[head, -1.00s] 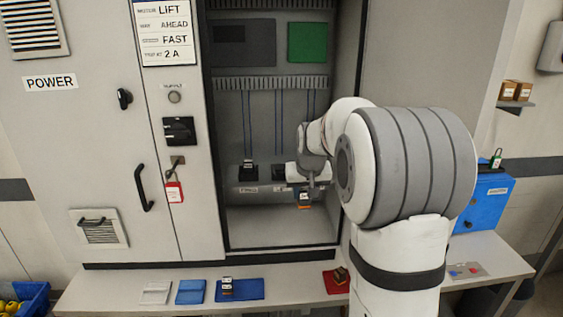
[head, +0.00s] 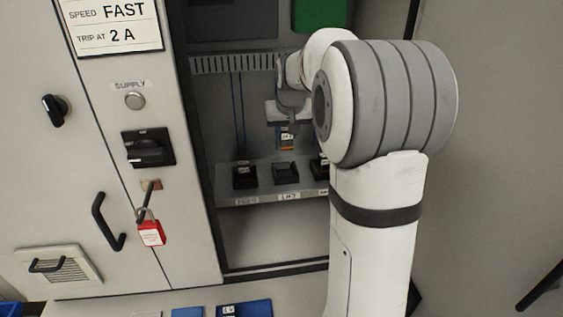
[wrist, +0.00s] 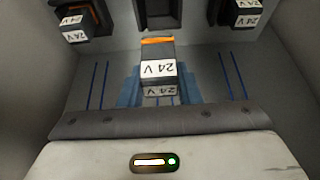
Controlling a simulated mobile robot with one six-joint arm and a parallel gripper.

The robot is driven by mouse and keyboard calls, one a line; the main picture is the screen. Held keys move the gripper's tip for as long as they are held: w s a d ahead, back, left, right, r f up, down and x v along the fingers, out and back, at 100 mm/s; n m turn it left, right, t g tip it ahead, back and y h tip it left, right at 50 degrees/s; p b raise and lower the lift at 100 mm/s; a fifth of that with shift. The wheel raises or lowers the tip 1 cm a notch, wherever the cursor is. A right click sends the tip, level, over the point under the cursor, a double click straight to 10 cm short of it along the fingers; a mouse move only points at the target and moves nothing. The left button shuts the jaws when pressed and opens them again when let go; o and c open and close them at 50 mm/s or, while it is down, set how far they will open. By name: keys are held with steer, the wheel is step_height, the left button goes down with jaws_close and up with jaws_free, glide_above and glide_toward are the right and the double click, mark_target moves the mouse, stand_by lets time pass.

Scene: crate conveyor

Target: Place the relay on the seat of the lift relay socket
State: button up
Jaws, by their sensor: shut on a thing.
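My gripper (head: 287,127) is shut on the relay (head: 287,139), a small dark block with an orange edge and a white label. In the wrist view the relay (wrist: 158,68) reads "24 V" upside down, between the blue fingers (wrist: 158,92). The lift relay socket (head: 286,173) is a dark, empty seat above the "LIFT" label, in the middle of the shelf. The relay hangs above this socket in the head view, apart from it. The socket (wrist: 160,14) also shows at the top of the wrist view, partly cut off.
Sockets with relays stand on either side, at left (head: 243,177) and at right (head: 320,168), the right one partly hidden by my arm. The cabinet's side walls and the slotted duct (head: 230,65) bound the space. A red padlock (head: 151,232) hangs outside on the left panel.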

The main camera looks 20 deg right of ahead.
mark_target(285, 148)
steer(key=f, duration=0.4)
steer(key=f+p, duration=0.1)
steer(key=shift+w+f, duration=0.35)
steer(key=shift+f, duration=0.05)
steer(key=shift+s+f+p, duration=0.1)
steer(key=shift+f+p, duration=0.3)
steer(key=shift+f, duration=1.65)
steer(key=shift+f, duration=0.1)
steer(key=o, duration=1)
steer(key=shift+r, duration=0.25)
steer(key=d+b+v, duration=0.1)
steer(key=b+v, duration=0.1)
steer(key=v, duration=0.8)
steer(key=s+a+f, duration=0.1)
steer(key=s+a, duration=0.3)
steer(key=s, duration=0.5)
steer(key=s+a+f+n+g, duration=0.1)
steer(key=s+a, duration=0.3)
steer(key=s, duration=0.5)
steer(key=s+a+f+n, duration=0.1)
steer(key=s+a, duration=0.2)
steer(key=s, duration=0.6)
steer(key=shift+a+f+y, duration=0.3)
steer(key=shift+a+y, duration=0.1)
